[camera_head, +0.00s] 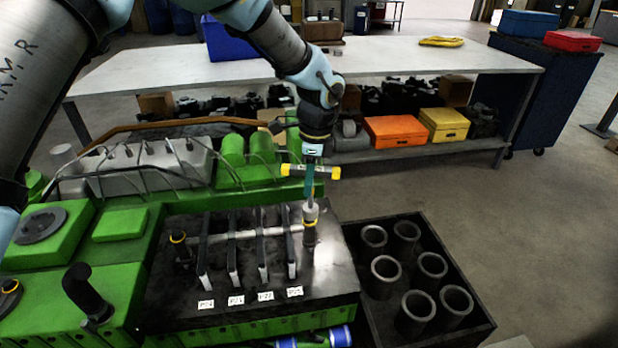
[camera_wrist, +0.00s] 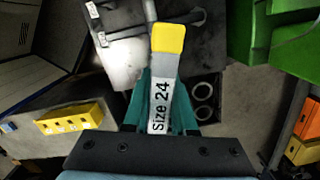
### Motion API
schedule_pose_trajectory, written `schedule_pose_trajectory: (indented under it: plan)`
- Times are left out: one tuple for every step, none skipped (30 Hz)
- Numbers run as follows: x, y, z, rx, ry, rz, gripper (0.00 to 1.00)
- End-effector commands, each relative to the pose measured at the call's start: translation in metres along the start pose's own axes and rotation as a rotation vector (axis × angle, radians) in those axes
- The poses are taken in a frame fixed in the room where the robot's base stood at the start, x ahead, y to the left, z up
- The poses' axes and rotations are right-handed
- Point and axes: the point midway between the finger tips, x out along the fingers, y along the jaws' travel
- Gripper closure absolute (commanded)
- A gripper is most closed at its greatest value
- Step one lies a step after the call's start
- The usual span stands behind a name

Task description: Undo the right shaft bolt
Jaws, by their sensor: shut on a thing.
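My gripper (camera_head: 310,172) is shut on the T-handle wrench (camera_head: 326,172), which has a grey bar with yellow ends. In the wrist view the wrench (camera_wrist: 162,95) reads "Size 24" and lies between my teal fingers. Its shaft points down over the right shaft bolt (camera_head: 310,236), at the right end of the rocker shaft (camera_head: 240,235). The wrench's lower end meets the top of the bolt post; I cannot tell whether it is fully seated. The bolt post has a yellow ring and stands upright. The left shaft bolt (camera_head: 179,243), also yellow-ringed, stands at the shaft's other end.
Several dark rocker arms with white labels (camera_head: 237,300) sit between the bolts on a black plate. A black bin (camera_head: 372,322) of grey cylinder sleeves stands to the right. Green engine parts (camera_head: 110,270) lie left, and a long workbench (camera_head: 420,60) stands behind.

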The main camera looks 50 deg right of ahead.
Motion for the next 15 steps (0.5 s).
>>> schedule_pose_trajectory:
  plan:
    - [-0.0026,-0.0002,0.0006,0.05,0.001,-0.004,1.0]
    - [-0.0028,-0.0003,0.0007,0.084,0.0,-0.008,1.0]
    - [-0.003,-0.0002,0.0003,0.128,0.001,-0.011,1.0]
    - [-0.0032,-0.0001,0.0001,0.162,0.001,-0.014,1.0]
    - [-0.0032,-0.0003,0.0003,0.195,0.0,-0.018,1.0]
    - [-0.0031,-0.0004,0.0005,0.238,0.001,-0.022,1.0]
    - [-0.0031,-0.0005,0.0006,0.271,0.001,-0.025,1.0]
    - [-0.003,-0.0005,0.0005,0.304,0.001,-0.028,1.0]
    - [-0.0031,-0.0003,0.0003,0.347,0.001,-0.031,1.0]
    - [-0.003,-0.0003,0.0002,0.38,0.001,-0.034,1.0]
    - [-0.003,-0.0005,0.0002,0.413,0.0,-0.037,1.0]
    - [-0.0023,-0.0007,0.0001,0.455,0.001,-0.042,1.0]
    - [-0.0024,-0.001,0.0001,0.488,0.001,-0.046,1.0]
    - [-0.0025,-0.0012,0.0,0.521,0.001,-0.049,1.0]
    - [-0.001,-0.0013,0.0,0.561,0.002,-0.053,1.0]
